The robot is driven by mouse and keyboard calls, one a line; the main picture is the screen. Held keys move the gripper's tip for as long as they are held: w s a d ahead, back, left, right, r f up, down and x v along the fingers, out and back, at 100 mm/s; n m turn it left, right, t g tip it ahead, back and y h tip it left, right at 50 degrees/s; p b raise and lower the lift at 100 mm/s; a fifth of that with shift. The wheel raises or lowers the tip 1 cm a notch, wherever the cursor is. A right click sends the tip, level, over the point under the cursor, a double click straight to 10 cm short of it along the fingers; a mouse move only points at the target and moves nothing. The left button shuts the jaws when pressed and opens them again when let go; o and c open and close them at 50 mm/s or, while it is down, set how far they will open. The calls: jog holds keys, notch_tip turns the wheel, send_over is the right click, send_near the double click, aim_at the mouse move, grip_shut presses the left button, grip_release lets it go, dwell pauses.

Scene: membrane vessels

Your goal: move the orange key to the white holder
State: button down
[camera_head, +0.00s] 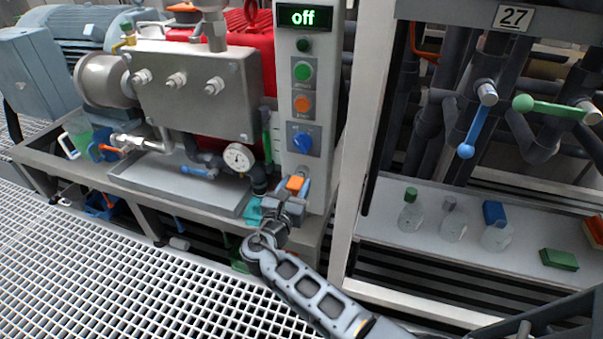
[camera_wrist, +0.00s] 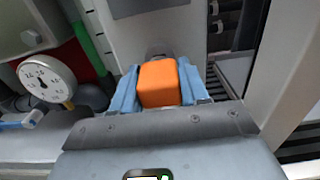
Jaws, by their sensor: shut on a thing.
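The orange key (camera_wrist: 158,84) shows as an orange block between the two blue fingers of my gripper (camera_wrist: 162,92) in the wrist view. The fingers are shut on its sides. In the head view the orange key (camera_head: 294,184) and my gripper (camera_head: 297,191) are at the lower front of the white control panel (camera_head: 311,185). A grey round fitting (camera_wrist: 159,52) shows just behind the key; I cannot tell whether the key is in it or only in front of it. I cannot pick out a white holder with certainty.
The panel carries a lit "off" display (camera_head: 303,17) and a blue knob (camera_head: 303,141). A pressure gauge (camera_head: 238,157) and a green bar (camera_wrist: 88,48) stand left of my gripper. A pale frame post (camera_head: 352,130) stands close on the right. A shelf (camera_head: 385,235) holds several glass vessels.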

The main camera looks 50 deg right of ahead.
jog(key=shift+p+v, duration=0.95)
jog(key=shift+v, duration=1.35)
jog(key=shift+f, duration=0.1)
